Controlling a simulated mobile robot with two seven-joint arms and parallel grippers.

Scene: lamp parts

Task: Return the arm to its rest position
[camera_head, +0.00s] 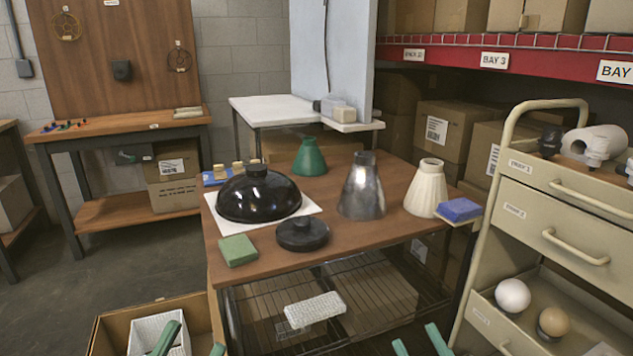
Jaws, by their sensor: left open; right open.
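My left gripper (191,342) shows at the bottom left edge as two green fingertips, spread apart with nothing between them. It is over the front of the cardboard box. My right gripper (418,344) shows at the bottom edge, right of centre, also as two parted green fingertips, empty. Both are low and in front of the wooden table (350,245), apart from the lamp parts on it. A glossy black dome shade (258,196), a black disc base (302,235), and green (310,158), metal (362,188) and cream (427,188) cone shades stand there. Most of both arms is out of view.
A cardboard box (103,338) holding a white basket (150,334) is at lower left. A cream drawer cart (565,225) stands close on the right, with two balls on its lower shelf. A green pad (237,249) and a blue block (459,209) lie near table edges. Floor at left is clear.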

